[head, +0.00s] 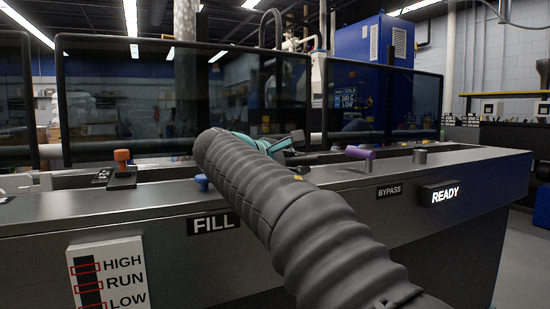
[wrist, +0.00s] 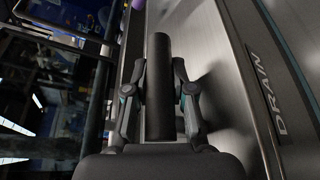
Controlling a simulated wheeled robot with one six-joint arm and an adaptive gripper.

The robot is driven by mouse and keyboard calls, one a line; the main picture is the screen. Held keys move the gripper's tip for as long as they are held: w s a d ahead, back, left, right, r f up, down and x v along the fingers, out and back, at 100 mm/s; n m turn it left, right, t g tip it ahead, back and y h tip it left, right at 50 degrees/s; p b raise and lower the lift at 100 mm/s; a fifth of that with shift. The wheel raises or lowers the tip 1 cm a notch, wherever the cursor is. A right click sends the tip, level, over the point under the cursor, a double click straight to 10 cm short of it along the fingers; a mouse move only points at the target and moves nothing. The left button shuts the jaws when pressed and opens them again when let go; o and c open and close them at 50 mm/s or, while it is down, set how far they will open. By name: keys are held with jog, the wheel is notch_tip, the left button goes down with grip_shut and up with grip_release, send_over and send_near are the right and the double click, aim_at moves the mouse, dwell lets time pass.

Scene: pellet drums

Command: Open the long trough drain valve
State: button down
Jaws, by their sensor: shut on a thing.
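The DRAIN label (wrist: 266,90) is on the metal trough front to the right in the wrist view. A dark, rounded lever handle (wrist: 158,75) lies lengthwise between the fingers of my gripper (wrist: 162,68). My gripper is shut on this handle, one finger on each side. In the head view my gripper (head: 278,143) shows teal and black over the trough top. My grey sleeved arm hides the DRAIN label and most of the handle there.
A purple handle (head: 360,153) stands above the BYPASS label (head: 389,190), right of my gripper. A grey knob (head: 420,157) is farther right, above a lit READY sign (head: 445,195). Dark guard panels (head: 185,95) stand behind.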

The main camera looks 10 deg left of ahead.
jog(key=shift+s+d+r, duration=0.1)
jog(key=shift+d+r, duration=0.15)
jog(key=shift+r, duration=0.1)
jog(key=c, duration=1.4)
grip_release()
jog(key=o, duration=0.4)
jog(key=shift+s+d+r, duration=0.1)
jog(key=shift+d+r, duration=0.05)
jog(key=shift+d, duration=0.1)
jog(key=shift+o, duration=0.2)
jog(key=shift+a, duration=0.1)
jog(key=shift+a+f, duration=0.1)
jog(key=shift+f, duration=0.15)
jog(key=shift+s+a, duration=0.25)
jog(key=v, duration=1.1)
jog(key=shift+s+a+r, duration=0.1)
jog(key=shift+s+a, duration=0.05)
